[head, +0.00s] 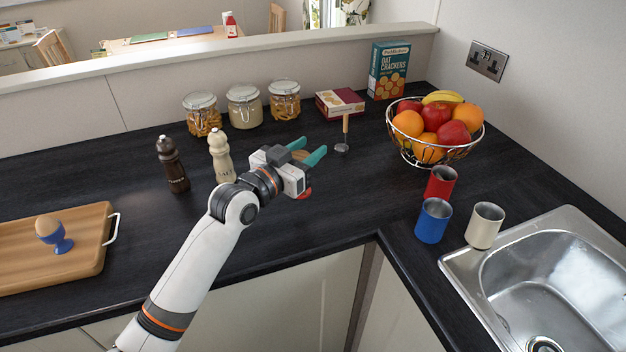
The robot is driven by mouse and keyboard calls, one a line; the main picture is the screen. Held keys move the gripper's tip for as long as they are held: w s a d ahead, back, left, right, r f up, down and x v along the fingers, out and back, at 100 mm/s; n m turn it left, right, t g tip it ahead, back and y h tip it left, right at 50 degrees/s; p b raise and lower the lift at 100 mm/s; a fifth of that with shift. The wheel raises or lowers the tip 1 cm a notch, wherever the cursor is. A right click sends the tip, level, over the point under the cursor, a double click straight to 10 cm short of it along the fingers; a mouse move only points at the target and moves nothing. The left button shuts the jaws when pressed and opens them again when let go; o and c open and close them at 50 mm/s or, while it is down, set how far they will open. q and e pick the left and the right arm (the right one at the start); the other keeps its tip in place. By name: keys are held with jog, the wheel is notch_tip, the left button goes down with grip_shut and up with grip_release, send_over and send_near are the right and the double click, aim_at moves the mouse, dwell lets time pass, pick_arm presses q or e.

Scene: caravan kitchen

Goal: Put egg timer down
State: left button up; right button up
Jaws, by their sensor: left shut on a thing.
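My left gripper (308,154) reaches over the dark worktop from the lower left, its teal fingers pointing away to the upper right. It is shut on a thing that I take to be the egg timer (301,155). Only a small tan, wood-like part of it shows between the fingers. The gripper body hides the rest, and I cannot tell whether its underside touches the worktop. A small red part shows below the gripper body; I cannot tell what it belongs to. My right gripper is not in view.
Salt (220,157) and pepper (172,164) mills stand left of the gripper. A wooden-handled tool (345,134) stands just right of the fingers. Jars (244,108), a wire fruit bowl (433,155), cups (433,221) and a sink (471,264) are around. The dark worktop (345,200) is clear in front.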

pick_arm(q)
jog(key=shift+f, duration=2.6)
jog(key=shift+f, duration=0.1)
jog(key=o, duration=1)
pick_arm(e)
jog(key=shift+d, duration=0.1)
